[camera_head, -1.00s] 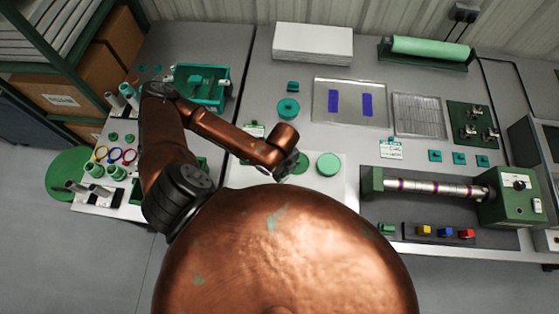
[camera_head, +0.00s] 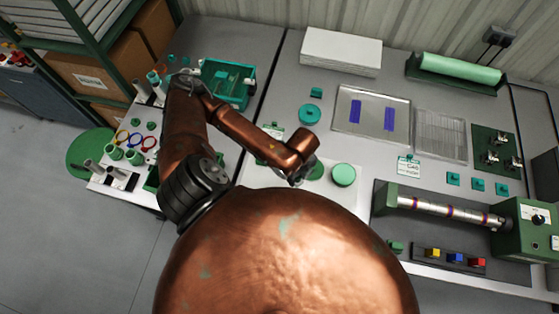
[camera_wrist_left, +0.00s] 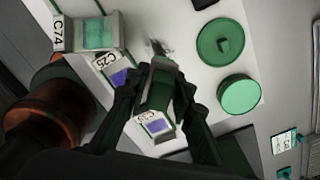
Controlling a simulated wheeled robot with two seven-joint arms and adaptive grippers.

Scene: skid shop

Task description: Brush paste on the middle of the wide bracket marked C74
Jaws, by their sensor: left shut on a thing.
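The bracket marked C74 (camera_wrist_left: 90,33) is at the upper left of the left wrist view, with a teal patch across its middle. A bracket marked C25 (camera_wrist_left: 113,72) with a blue patch lies beside it. A third labelled bracket with a blue patch (camera_wrist_left: 157,126) shows between my fingers, partly hidden; its label is hard to read. My left gripper (camera_wrist_left: 157,92) is shut on a dark green handle (camera_wrist_left: 160,75), apparently a brush, with greyish bristles beyond it. In the head view the left gripper (camera_head: 299,174) is beside the round green pots. My right gripper is not in view.
Two round green pots, one (camera_wrist_left: 221,42) and another (camera_wrist_left: 240,94), stand close to the gripper. A roller machine (camera_head: 445,210) is to the right. A tray with blue strips (camera_head: 345,110) lies behind. A teal crate (camera_head: 243,90) stands at the back left.

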